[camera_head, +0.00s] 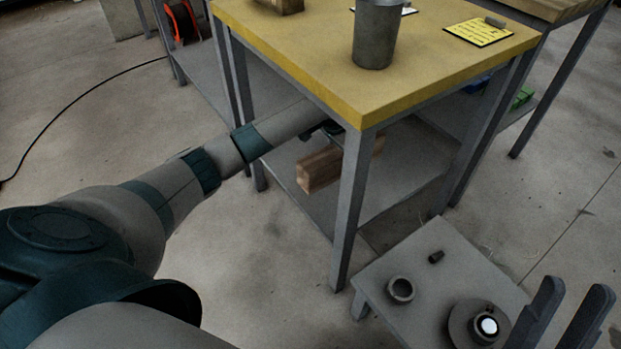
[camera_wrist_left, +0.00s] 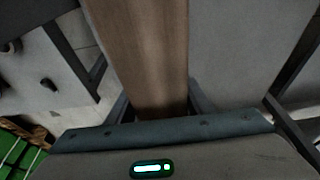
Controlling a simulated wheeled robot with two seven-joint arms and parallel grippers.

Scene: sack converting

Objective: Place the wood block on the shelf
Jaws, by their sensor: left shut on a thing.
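The wood block (camera_head: 318,171) is a brown bar under the yellow-topped table, above its grey lower shelf (camera_head: 408,183). A table leg hides part of it, and I cannot tell whether it touches the shelf. My left arm reaches in under the tabletop. My left gripper (camera_wrist_left: 155,106) is shut on the block (camera_wrist_left: 145,50), which runs away from the jaws in the left wrist view. In the head view, the tabletop and leg mostly hide that gripper. My right gripper (camera_head: 567,315) is at the lower right, its two fingers apart and nothing between them.
The yellow tabletop (camera_head: 300,45) carries a metal cup (camera_head: 378,35), a yellow note (camera_head: 478,32) and a wooden piece at the back. A front leg (camera_head: 350,205) stands close to the block. A low grey table (camera_head: 440,265) with a ring and small parts stands at right.

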